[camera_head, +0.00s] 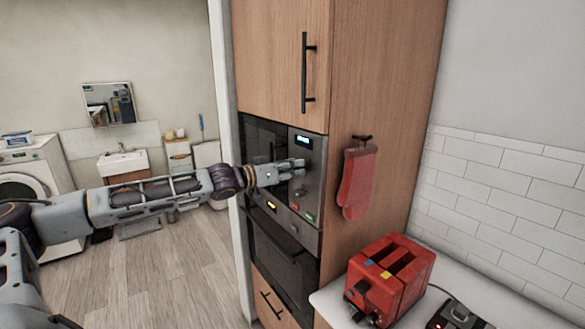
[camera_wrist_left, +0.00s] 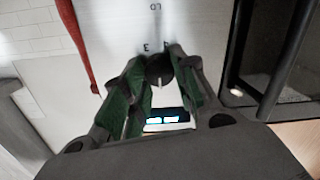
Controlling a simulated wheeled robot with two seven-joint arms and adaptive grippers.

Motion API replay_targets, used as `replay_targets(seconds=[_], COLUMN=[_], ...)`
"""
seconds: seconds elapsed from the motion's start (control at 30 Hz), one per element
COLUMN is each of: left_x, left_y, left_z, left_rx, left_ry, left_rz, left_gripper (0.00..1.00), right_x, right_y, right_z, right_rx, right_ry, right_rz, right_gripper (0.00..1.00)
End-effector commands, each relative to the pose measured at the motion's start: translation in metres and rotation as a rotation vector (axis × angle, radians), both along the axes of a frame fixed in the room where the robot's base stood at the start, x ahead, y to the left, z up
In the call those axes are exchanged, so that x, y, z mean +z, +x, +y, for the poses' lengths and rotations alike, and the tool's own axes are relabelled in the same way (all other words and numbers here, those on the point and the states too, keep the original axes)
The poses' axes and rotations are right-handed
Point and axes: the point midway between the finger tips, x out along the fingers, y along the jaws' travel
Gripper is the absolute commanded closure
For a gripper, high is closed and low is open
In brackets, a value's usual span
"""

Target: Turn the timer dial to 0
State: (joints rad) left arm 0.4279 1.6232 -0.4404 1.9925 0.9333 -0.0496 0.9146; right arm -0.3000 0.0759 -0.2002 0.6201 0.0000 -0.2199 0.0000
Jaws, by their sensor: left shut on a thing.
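The timer dial (camera_wrist_left: 160,69) is a dark round knob with a light pointer line, on the pale panel of the built-in appliance (camera_head: 309,185). Marks are printed around it, too blurred to read for sure. My left gripper (camera_head: 292,168) reaches the control panel from the left. In the left wrist view its green-padded fingers (camera_wrist_left: 160,66) are shut on the dial, one on each side. In the head view the gripper hides the dial. A lit display (camera_head: 303,141) sits above the gripper; it also shows in the left wrist view (camera_wrist_left: 167,119). My right gripper is not in view.
A red oven mitt (camera_head: 357,182) hangs on the cabinet side, right of the panel. A lower oven (camera_head: 283,260) sits beneath. A red toaster (camera_head: 392,277) stands on the counter at bottom right. A cabinet handle (camera_head: 305,73) is above. The floor at left is open.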

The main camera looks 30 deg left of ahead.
Motion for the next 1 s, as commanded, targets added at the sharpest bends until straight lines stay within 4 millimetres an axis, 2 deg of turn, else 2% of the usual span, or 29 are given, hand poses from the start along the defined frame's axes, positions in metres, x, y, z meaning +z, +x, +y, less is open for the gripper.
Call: replay_targets(seconds=[0.33,0.37,0.5,1.0], left_x=[-0.0033,-0.0033,-0.0025,-0.0005], left_y=[-0.0002,-0.0002,-0.0001,-0.0005], left_z=[-0.0005,-0.0005,-0.0005,-0.0002], left_rx=[-0.001,-0.001,0.000,0.000], left_ry=[-0.004,-0.004,-0.004,-0.002], left_rz=[0.007,0.007,0.005,0.002], left_gripper=[0.95,0.69,0.51,0.50], right_x=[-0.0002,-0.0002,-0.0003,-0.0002], right_y=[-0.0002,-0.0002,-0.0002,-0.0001], right_z=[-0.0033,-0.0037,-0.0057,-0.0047], right_rx=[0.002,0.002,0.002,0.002], right_ry=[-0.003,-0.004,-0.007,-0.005], right_rz=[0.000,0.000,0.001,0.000], right_gripper=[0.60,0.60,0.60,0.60])
